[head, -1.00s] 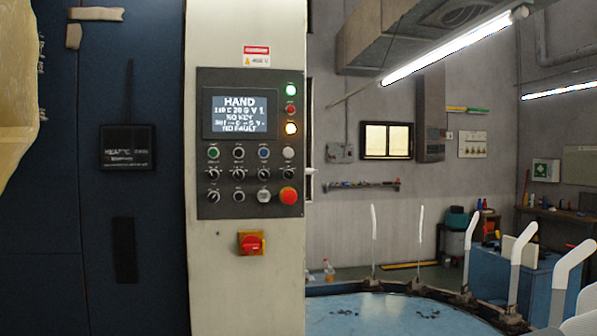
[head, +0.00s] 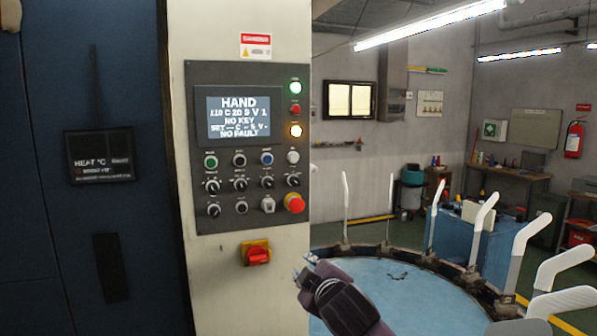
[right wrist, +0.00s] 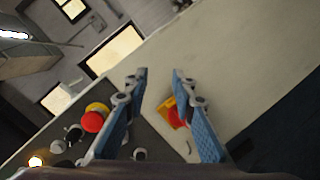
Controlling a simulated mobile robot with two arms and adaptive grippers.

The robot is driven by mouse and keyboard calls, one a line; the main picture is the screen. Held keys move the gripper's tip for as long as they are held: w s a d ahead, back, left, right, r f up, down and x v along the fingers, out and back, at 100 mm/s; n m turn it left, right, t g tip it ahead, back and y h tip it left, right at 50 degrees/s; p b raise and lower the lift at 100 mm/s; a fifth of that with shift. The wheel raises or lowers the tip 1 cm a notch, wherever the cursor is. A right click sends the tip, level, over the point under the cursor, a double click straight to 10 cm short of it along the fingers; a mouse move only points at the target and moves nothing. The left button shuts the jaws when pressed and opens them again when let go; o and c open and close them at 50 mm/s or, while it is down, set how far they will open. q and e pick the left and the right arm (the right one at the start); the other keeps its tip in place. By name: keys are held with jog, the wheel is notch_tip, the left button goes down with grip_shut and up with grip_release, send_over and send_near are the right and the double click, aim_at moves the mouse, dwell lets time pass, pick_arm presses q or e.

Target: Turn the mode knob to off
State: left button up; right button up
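The control panel (head: 225,222) stands on a cream cabinet front in the head view. It carries several small black rotary knobs (head: 239,184) in two rows; their labels are too small to read, so I cannot tell which is the mode knob. The screen (head: 238,118) reads HAND, NO KEY and NO FAULT. My right gripper (head: 306,268) is below and right of the panel, apart from it. In the right wrist view its two blue-padded fingers (right wrist: 160,74) are spread with nothing between them, and the panel lies partly behind them. My left gripper is not in view.
A red mushroom button (head: 295,203) sits at the panel's lower right. A red switch on a yellow plate (head: 257,254) is below the panel. A round blue table (head: 400,290) with upright white-grey forms (head: 478,222) stands to the right. A dark blue machine door is at left.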

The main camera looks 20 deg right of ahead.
aim_at(297, 184)
notch_tip(297, 184, up, 19)
jog(key=s+n+t+p, duration=0.1)
jog(key=s+n+t, duration=0.1)
jog(key=t, duration=0.1)
jog(key=w+p, duration=0.3)
jog(key=w, duration=0.3)
jog(key=shift+w, duration=0.1)
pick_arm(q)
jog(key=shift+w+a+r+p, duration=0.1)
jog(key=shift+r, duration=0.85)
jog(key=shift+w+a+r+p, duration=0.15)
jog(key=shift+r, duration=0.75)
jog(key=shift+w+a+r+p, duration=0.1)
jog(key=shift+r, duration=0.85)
pick_arm(e)
jog(key=shift+w+d+f, duration=0.1)
jog(key=shift+w, duration=0.6)
grip_shut()
